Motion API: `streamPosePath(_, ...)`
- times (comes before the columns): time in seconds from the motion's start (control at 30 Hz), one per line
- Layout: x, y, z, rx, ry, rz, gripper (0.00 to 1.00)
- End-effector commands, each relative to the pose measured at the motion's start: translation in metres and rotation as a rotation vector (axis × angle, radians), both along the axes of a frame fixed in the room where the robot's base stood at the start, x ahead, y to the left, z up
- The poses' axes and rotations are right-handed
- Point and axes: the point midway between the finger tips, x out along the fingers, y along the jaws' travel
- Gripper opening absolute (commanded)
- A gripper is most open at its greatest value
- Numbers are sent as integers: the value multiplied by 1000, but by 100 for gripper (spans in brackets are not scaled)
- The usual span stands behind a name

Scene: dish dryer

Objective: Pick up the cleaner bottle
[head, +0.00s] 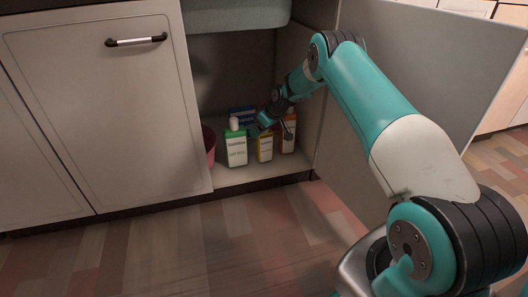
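Several bottles stand upright on the floor of the open under-sink cabinet in the head view. A white and green bottle (236,152) with a pale cap is at the left. A yellow bottle (265,152) with a pale label is in the middle. An orange bottle (288,143) is at the right. Which one is the cleaner bottle I cannot tell, as the labels are too small to read. My gripper (268,129) is inside the cabinet at the tops of the yellow and orange bottles and partly hides them. Its fingers are small and dark, and I cannot tell whether they touch a bottle.
A reddish bin (209,145) is half hidden behind the closed left door (105,110). A blue item (242,113) is behind the bottles. The sink basin (235,15) hangs above. The open right door (440,75) is beside my arm. The wooden floor (170,250) in front is clear.

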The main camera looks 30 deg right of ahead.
Motion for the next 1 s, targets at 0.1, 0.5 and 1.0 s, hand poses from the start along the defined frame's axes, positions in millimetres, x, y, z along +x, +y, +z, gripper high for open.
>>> streamPosePath(0.1, 3, 0, -2, -2, -3, 0, 89)
streamPosePath(0.5, 2, 0, -2, 0, -2, 0, 36)
streamPosePath(1.0, 3, 0, 12, -1, -4, 0, 24)
